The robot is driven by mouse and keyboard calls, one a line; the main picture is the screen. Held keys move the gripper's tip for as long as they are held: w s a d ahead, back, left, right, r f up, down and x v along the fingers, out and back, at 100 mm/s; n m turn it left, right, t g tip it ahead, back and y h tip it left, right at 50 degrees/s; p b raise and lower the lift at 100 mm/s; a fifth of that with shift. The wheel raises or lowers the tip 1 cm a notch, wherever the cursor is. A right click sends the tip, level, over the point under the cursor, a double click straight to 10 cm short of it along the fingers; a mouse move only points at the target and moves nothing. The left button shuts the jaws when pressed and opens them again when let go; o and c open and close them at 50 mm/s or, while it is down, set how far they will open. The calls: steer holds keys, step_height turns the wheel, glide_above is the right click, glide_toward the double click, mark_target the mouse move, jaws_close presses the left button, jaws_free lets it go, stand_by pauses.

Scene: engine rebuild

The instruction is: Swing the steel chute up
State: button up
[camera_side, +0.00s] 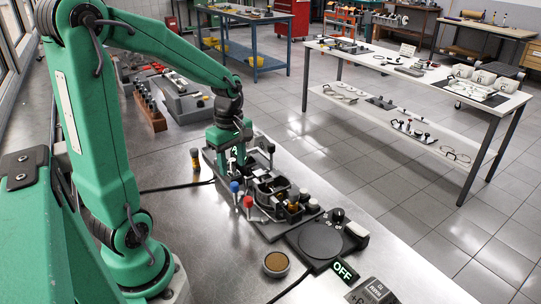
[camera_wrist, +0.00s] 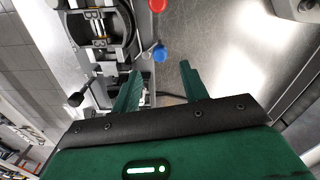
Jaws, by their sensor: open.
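My gripper (camera_wrist: 162,84) is open, with two green fingers apart and nothing between them in the wrist view. In the side view my gripper (camera_side: 236,165) points down over the far left part of the bench fixture (camera_side: 285,228). In the wrist view a ring-shaped dark housing (camera_wrist: 103,30) with steel parts inside is at the upper left, ahead of the left finger. A grey steel piece (camera_wrist: 78,58) lies along its left side. I cannot tell for sure which steel part is the chute; my arm hides part of the fixture in the side view.
A red knob (camera_wrist: 157,5) and a blue knob (camera_wrist: 160,53) stand beside the housing. A black-knobbed lever (camera_wrist: 75,99) is left of the fingers. A round dark plate (camera_side: 320,240), an "OFF" sign (camera_side: 343,271) and a brown-topped tin (camera_side: 276,263) are at the near side.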

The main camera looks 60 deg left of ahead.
mark_target(234, 184)
steer(key=shift+f, duration=3.35)
jaws_close()
steer(key=shift+a+m, duration=0.1)
steer(key=shift+m, duration=0.3)
steer(key=shift+a+m, duration=0.85)
steer(key=shift+m, duration=1.7)
steer(key=shift+a+m, duration=0.8)
steer(key=shift+m, duration=1.7)
steer(key=shift+a+m, duration=0.85)
steer(key=shift+m, duration=1.7)
